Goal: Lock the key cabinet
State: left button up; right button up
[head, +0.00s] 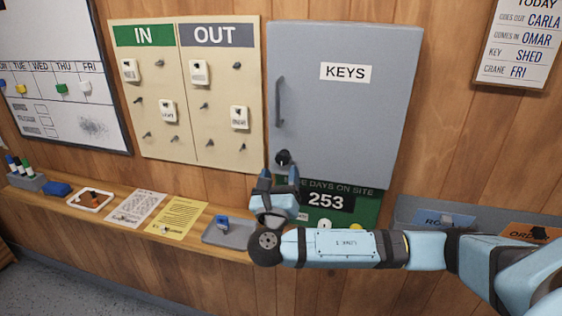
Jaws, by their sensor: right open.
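The grey key cabinet (345,105) hangs on the wood wall with a white KEYS label. Its door looks closed, with a dark vertical handle on the left side. A dark round lock (283,157) sits low on the door, near its left edge. Whether a key is in it is too small to tell. My right gripper (280,174) points up just below the lock, its two dark fingertips apart, one to each side of it. I see nothing held between them. Contact with the lock cannot be told. My left gripper is not in view.
A grey tray (232,236) with a small blue item (221,224) stands on the wooden shelf (60,205). Papers and pens are further left. A green 253 sign (350,204) is partly behind my right arm. The IN/OUT board (190,140) hangs left of the cabinet.

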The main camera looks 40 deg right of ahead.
aim_at(282, 162)
jog(key=shift+x, duration=1.85)
jog(key=c, duration=0.9)
